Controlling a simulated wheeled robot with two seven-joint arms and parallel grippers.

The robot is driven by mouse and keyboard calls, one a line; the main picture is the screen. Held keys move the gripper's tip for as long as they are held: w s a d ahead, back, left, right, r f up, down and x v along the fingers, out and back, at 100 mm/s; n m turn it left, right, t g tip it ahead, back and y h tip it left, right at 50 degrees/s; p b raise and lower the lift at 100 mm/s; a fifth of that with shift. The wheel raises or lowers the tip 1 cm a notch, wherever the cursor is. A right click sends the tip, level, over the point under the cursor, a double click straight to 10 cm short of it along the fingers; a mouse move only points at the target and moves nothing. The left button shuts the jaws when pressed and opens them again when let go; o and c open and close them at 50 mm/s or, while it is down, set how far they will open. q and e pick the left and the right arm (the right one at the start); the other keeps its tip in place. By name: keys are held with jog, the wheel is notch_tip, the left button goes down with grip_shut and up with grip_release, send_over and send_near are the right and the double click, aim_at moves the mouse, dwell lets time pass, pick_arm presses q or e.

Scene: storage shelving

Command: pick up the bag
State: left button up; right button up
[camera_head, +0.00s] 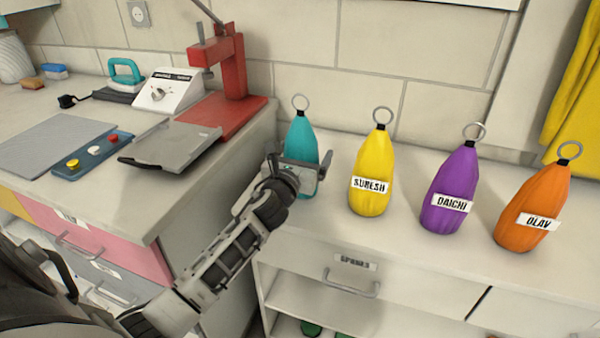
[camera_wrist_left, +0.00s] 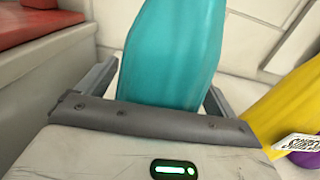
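Several upright cloth bags with metal rings on top stand in a row on the white counter. The teal bag (camera_head: 301,138) is leftmost, then yellow labelled SURESH (camera_head: 376,160), purple labelled DAICHI (camera_head: 452,185) and orange labelled OLAV (camera_head: 538,210). My left gripper (camera_head: 295,170) is at the teal bag's lower half and hides part of its front. In the left wrist view the teal bag (camera_wrist_left: 172,55) stands between the two fingers, one on each side, with small gaps beside it. The gripper looks open around the bag. My right gripper is not in view.
The yellow bag (camera_wrist_left: 280,115) stands close to the right of my left gripper. The higher worktop (camera_head: 150,205) at left holds a red press (camera_head: 222,80) and a grey plate (camera_head: 172,143). The white counter (camera_head: 330,232) is clear in front of the bags.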

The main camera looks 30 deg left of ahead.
aim_at(303, 138)
pick_arm(q)
jog(key=c, duration=1)
jog(key=shift+r, duration=0.55)
jog(key=shift+c, duration=0.3)
notch_tip(303, 138, up, 3)
jog(key=shift+f+p, duration=0.1)
jog(key=shift+p, duration=0.55)
jog(key=s+d+r+p, duration=0.2)
jog(key=s+d+r, duration=0.4)
jog(key=d+r, duration=0.3)
jog(key=d, duration=0.3)
jog(key=shift+d+r, duration=0.15)
jog(key=shift+d, duration=0.2)
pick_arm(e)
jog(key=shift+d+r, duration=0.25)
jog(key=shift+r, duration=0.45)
